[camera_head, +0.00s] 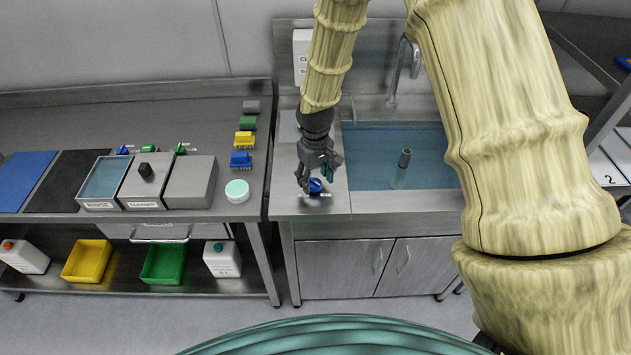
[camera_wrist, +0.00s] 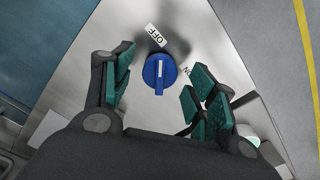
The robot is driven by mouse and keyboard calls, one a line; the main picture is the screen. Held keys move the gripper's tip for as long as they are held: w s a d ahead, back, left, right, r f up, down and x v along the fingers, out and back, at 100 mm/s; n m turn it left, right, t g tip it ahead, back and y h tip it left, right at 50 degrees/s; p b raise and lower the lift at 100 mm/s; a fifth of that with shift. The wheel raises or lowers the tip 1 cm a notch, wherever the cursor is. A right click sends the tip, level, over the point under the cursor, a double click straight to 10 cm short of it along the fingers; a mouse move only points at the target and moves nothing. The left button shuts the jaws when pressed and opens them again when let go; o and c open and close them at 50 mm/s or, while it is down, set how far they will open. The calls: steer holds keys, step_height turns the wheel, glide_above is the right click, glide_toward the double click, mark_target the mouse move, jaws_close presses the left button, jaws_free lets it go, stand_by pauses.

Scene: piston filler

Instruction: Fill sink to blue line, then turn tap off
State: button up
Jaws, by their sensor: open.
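The sink (camera_head: 365,195) at the centre right holds bluish water. An upright grey standpipe (camera_head: 404,160) rises out of it. I cannot make out a blue line on it. The curved metal tap (camera_head: 394,75) stands behind; my arm partly covers this area, and I cannot tell whether water runs. The round blue tap knob (camera_head: 315,186) is on the steel counter left of the sink. In the wrist view the knob (camera_wrist: 159,75) has a white mark, with an OFF label above and a partly hidden ON label to its right. My gripper (camera_wrist: 161,85) is open, its green-padded fingers either side of the knob.
On the left bench are a rinse bin (camera_head: 100,205), a cleaner bin, a grey bin, a white round tub (camera_head: 237,191) and coloured blocks (camera_head: 241,160). Yellow (camera_head: 87,261) and green trays sit on the shelf below. Right of the knob, bare counter borders the sink.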

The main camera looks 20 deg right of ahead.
mark_target(315, 184)
step_height(315, 184, up, 10)
stand_by(0.5)
stand_by(0.4)
